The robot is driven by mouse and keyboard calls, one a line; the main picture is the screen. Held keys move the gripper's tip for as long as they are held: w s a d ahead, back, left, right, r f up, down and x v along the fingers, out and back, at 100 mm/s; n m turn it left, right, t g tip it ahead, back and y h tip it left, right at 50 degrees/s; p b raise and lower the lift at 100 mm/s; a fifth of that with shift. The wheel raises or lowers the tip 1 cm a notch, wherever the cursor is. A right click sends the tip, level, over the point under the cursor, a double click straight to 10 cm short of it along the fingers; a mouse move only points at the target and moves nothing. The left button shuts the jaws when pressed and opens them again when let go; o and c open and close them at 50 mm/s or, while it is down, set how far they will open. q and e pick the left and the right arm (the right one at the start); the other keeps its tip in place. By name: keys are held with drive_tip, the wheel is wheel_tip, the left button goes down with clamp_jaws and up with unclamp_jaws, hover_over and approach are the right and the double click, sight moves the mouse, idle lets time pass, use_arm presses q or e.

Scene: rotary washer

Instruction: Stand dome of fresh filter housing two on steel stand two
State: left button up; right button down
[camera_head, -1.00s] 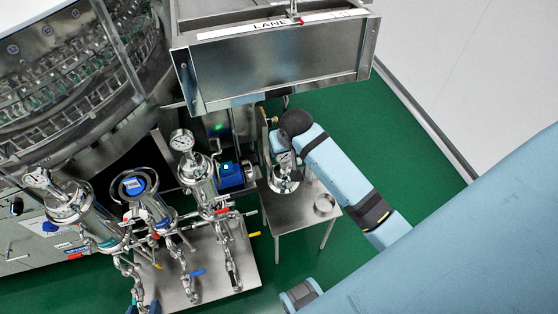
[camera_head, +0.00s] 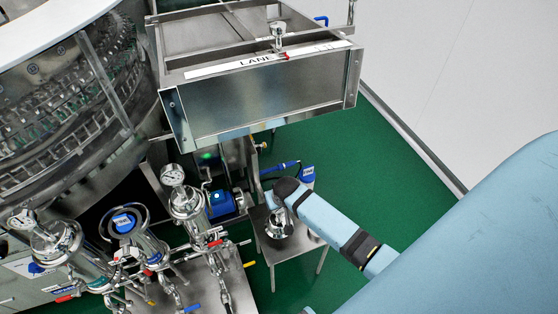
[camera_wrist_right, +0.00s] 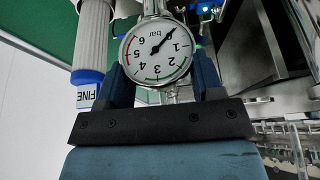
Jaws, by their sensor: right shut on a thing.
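The steel dome (camera_head: 279,224) with a pressure gauge is under my right gripper (camera_head: 279,198), at the steel stand (camera_head: 293,247) in the head view. Whether the dome touches the stand top is hard to tell. In the right wrist view, the white gauge dial (camera_wrist_right: 157,52) faces me between the dark blue fingers of my right gripper (camera_wrist_right: 160,80), which is shut on the dome's gauge end. The dome body is mostly hidden behind the dial there. My left gripper is not in view.
Several filter housings with gauges and valves (camera_head: 187,203) stand left of the stand, on a steel plate. A blue motor (camera_head: 222,204) is close beside it. A LANE-labelled steel box (camera_head: 265,92) overhangs behind. A FINE-labelled filter (camera_wrist_right: 88,80) shows left in the wrist view. Green floor is clear at right.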

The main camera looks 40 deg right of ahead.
sight(279, 210)
drive_tip(key=shift+w+f+b, duration=0.1)
drive_tip(key=shift+f+b, duration=0.25)
drive_tip(key=shift+f, duration=2.4)
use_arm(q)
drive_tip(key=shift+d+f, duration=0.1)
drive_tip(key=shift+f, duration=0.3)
use_arm(e)
drive_tip(key=shift+c, duration=1.2)
unclamp_jaws()
drive_tip(key=shift+f, duration=0.15)
drive_tip(key=p+v, duration=0.2)
drive_tip(key=v, duration=1)
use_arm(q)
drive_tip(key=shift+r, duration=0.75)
use_arm(e)
drive_tip(key=s+a+r+n+t+y, duration=0.1)
drive_tip(key=s+a+n+t+y, duration=0.1)
drive_tip(key=s+a, duration=0.3)
drive_tip(key=s+a+r+n+t+y, duration=0.2)
drive_tip(key=s+a, duration=0.4)
drive_tip(key=s, duration=0.3)
drive_tip(key=n+t, duration=0.1)
drive_tip(key=t, duration=0.1)
drive_tip(key=shift+s+r+n+t, duration=0.15)
drive_tip(key=shift+r+n+t, duration=0.15)
drive_tip(key=shift+n+t, duration=0.1)
